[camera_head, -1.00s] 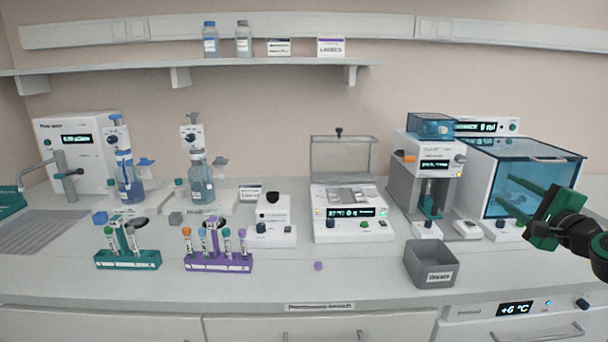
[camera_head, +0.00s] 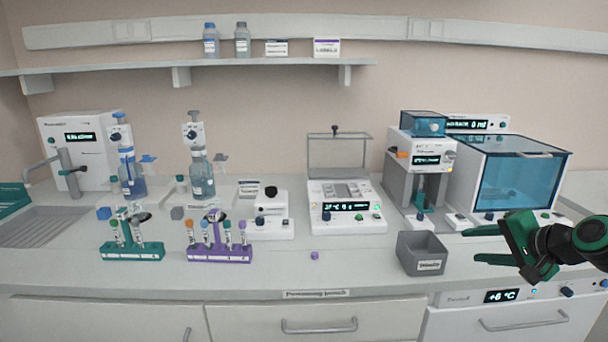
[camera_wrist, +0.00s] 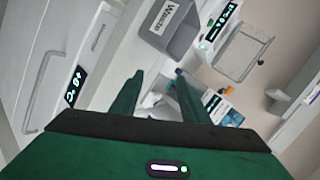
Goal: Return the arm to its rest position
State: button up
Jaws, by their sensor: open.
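My gripper (camera_head: 470,247) is at the right of the head view, above the bench's front right part, with its green fingers pointing left toward the grey waste bin. Its two fingers are apart with nothing between them. In the wrist view my gripper (camera_wrist: 158,75) also shows open and empty. The grey waste bin (camera_head: 421,254) stands on the bench just left of the fingertips, apart from them; it also shows in the wrist view (camera_wrist: 180,30).
A blue-windowed cabinet (camera_head: 520,178) stands behind my gripper. A grey and white device (camera_head: 422,160) is left of it. A balance (camera_head: 346,207), a purple tube rack (camera_head: 220,255) and a green tube rack (camera_head: 133,251) stand further left. A small purple cap (camera_head: 315,256) lies on the bench.

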jog(key=s+f+n+g+h, duration=0.1)
jog(key=s+g, duration=0.4)
jog(key=s, duration=0.9)
jog(key=s+f+n+g+h, duration=0.1)
jog(key=s+f+n+g, duration=0.2)
jog(key=s, duration=1.2)
jog(key=n+g, duration=0.1)
jog(key=g, duration=0.2)
jog(key=shift+h, duration=0.3)
jog(key=shift+w+d+f, duration=0.1)
